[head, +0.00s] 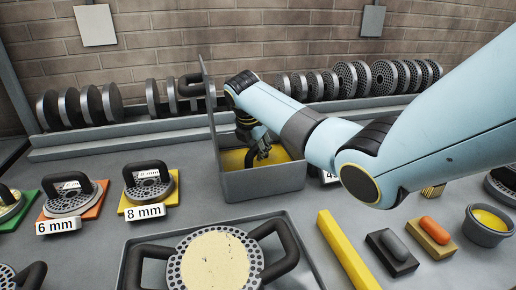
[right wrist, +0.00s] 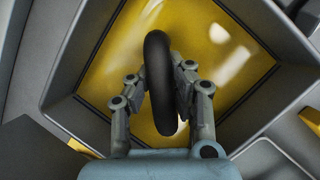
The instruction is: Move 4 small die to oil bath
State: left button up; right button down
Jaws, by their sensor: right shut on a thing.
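The oil bath (head: 265,182) is a grey box of yellow oil, its lid (head: 207,100) standing open at the left. It also fills the right wrist view (right wrist: 75,120). My right gripper (head: 262,152) is in the bath's opening, its fingers closed on the black handle (right wrist: 158,75) of a small die. The die's plate cannot be made out over the oil. A small die (head: 70,197) with a black handle sits on an orange pad labelled 6 mm. Another small die (head: 149,184) sits on a yellow pad labelled 8 mm. A third (head: 10,206) is on a green pad, partly cut off. My left gripper is not in view.
A tray (head: 300,250) holds a large two-handled die (head: 215,262) in front. A yellow bar (head: 347,250), two blocks (head: 392,250) and a small bowl (head: 487,226) lie to the right. Racks of discs (head: 90,107) line the wall. My right arm hides part of the table.

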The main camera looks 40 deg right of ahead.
jog(key=shift+w, duration=0.15)
dwell(0.5)
jog(key=c, duration=1.2)
grip_release()
jog(key=shift+o, duration=1.1)
jog(key=shift+s+f, duration=0.2)
jog(key=o, duration=1)
jog(key=shift+r, duration=0.1)
jog(key=shift+v, duration=4.5)
jog(key=shift+a, duration=0.1)
